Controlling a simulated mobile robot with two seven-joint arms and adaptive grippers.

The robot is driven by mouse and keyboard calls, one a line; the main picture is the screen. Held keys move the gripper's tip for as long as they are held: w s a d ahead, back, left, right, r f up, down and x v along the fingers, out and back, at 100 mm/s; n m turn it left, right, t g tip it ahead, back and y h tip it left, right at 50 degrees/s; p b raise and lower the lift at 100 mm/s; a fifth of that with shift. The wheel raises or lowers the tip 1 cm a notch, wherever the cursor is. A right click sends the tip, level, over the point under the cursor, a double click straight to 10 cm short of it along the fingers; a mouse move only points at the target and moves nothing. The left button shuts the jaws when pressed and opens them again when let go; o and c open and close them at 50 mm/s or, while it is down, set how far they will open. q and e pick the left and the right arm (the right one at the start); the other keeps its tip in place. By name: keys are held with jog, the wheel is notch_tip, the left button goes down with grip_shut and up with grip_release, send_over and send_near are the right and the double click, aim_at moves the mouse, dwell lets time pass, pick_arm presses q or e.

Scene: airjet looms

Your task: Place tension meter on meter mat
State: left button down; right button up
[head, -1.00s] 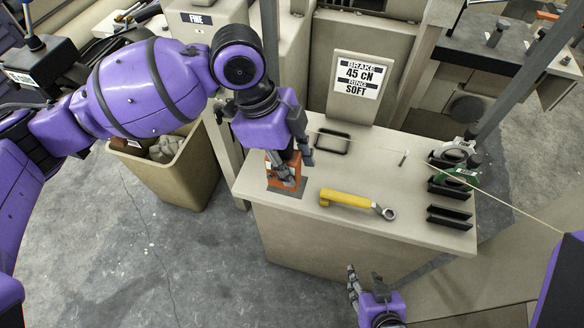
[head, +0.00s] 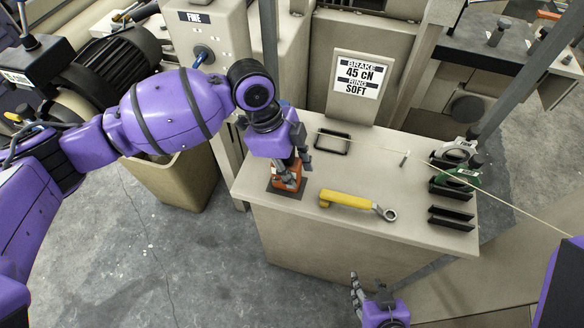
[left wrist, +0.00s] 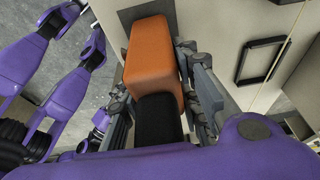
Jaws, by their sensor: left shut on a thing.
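The orange tension meter (head: 286,179) with a black end is held upright in my left gripper (head: 292,165) at the left end of the beige table. The left wrist view shows the meter's orange body (left wrist: 155,55) and black part (left wrist: 158,118) between the fingers. The dark grey meter mat (head: 291,194) lies flat under the meter, its front edge showing. I cannot tell whether the meter's base touches it. My right gripper (head: 367,288) is empty, in front of the table, its fingers apart.
A yellow-handled wrench (head: 346,199) lies right of the mat. A black frame (head: 332,142) lies behind it. Black holders (head: 450,217) and a green tool (head: 461,177) occupy the right end. A thread (head: 510,205) crosses above the table. A sign (head: 358,78) stands at the back.

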pick_arm(q)
jog(key=shift+f, duration=0.15)
jog(key=c, duration=1.4)
grip_release()
jog(key=shift+o, duration=0.5)
jog(key=v, duration=1.1)
jog(key=shift+w+a+r, duration=0.1)
jog(key=shift+a+r, duration=0.1)
jog(key=shift+r, duration=0.45)
